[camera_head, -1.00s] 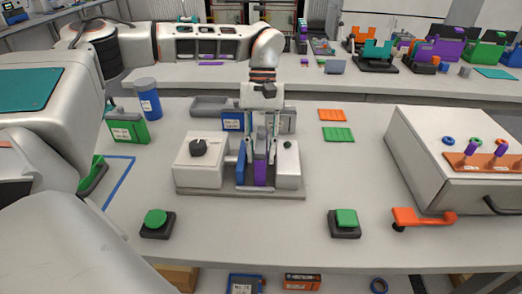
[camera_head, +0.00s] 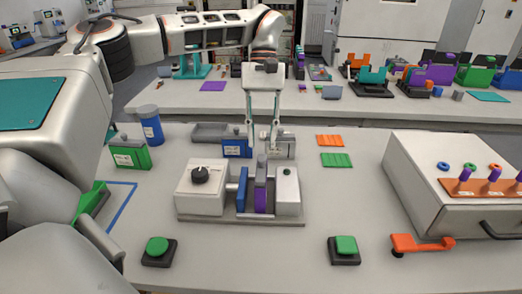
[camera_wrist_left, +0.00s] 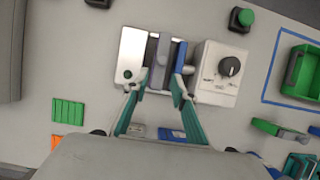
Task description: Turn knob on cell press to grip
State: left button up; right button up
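The cell press (camera_head: 240,218) stands on the near table, on a grey base. Its white box at left carries a black knob (camera_head: 200,174), also visible in the left wrist view (camera_wrist_left: 229,66) with small labels too blurred to read. To the right of the box are an upright blue plate (camera_head: 242,190), an upright purple piece (camera_head: 261,187) and a white block (camera_head: 288,190) with a green dot. My left gripper (camera_head: 263,152) is open and empty, its fingers apart pointing down, above and behind the press, clear of the knob. My right gripper is not in view.
Green buttons (camera_head: 157,246) and (camera_head: 345,245) stand in front of the press. A blue bottle (camera_head: 150,128) and green holder (camera_head: 130,155) are at left.

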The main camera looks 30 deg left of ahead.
aim_at(199, 175)
jog(key=k, duration=1)
